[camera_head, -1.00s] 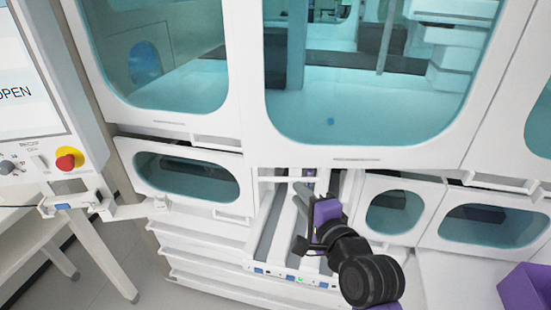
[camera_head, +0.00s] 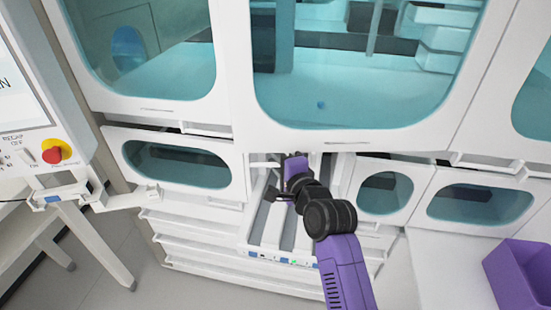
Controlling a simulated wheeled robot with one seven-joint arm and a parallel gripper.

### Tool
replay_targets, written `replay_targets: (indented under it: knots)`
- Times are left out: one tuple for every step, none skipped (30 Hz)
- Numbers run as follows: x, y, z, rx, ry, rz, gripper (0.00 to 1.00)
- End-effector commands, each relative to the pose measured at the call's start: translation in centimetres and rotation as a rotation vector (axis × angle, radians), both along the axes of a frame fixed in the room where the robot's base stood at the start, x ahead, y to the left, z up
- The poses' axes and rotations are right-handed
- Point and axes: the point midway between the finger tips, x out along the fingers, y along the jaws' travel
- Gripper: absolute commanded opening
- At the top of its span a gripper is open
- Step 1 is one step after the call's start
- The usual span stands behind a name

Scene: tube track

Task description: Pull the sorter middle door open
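The sorter middle door (camera_head: 345,138) is the large white panel with a teal window at the top centre. It looks shut, and its lower edge crosses the middle of the picture. My gripper (camera_head: 290,165) is at the end of my black and purple arm, just below the left part of that edge. It is over the open bay with the tracks. The fingers are small and partly hidden by my wrist, so I cannot tell whether they are open or touch the door.
A track tray (camera_head: 262,250) juts out below my gripper. Smaller windowed doors flank the bay at left (camera_head: 120,139) and right (camera_head: 423,212). A screen panel with a red button (camera_head: 53,152) stands at left. A purple bin (camera_head: 520,275) is at lower right.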

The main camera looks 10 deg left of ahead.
Motion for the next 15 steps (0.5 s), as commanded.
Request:
replay_targets:
  knots:
    - [-0.01,0.01,-0.01,0.000,0.000,0.000,0.22]
    - [-0.02,0.00,-0.02,0.000,0.000,0.000,0.22]
    - [-0.01,-0.01,-0.02,0.000,0.000,0.000,0.22]
    - [-0.02,-0.01,-0.02,0.000,0.000,0.000,0.18]
    - [-0.02,-0.01,-0.02,0.000,0.000,0.000,0.12]
    - [-0.02,-0.01,-0.03,0.000,0.000,0.000,0.04]
    - [-0.02,-0.03,-0.02,0.000,0.000,0.000,0.00]
    - [-0.02,-0.03,-0.02,0.000,0.000,0.000,0.00]
    - [-0.03,-0.03,-0.03,-0.001,0.001,0.000,0.00]
    - [-0.03,-0.03,-0.03,-0.001,0.001,0.000,0.00]
    - [-0.02,-0.03,-0.04,-0.001,0.001,0.000,0.00]
    - [-0.03,-0.04,-0.03,-0.001,0.001,0.000,0.00]
    - [-0.03,-0.04,-0.03,-0.001,0.001,0.000,0.00]
    - [-0.03,-0.05,-0.04,-0.001,0.001,0.000,0.00]
    - [-0.03,-0.05,-0.04,-0.001,0.001,0.000,0.00]
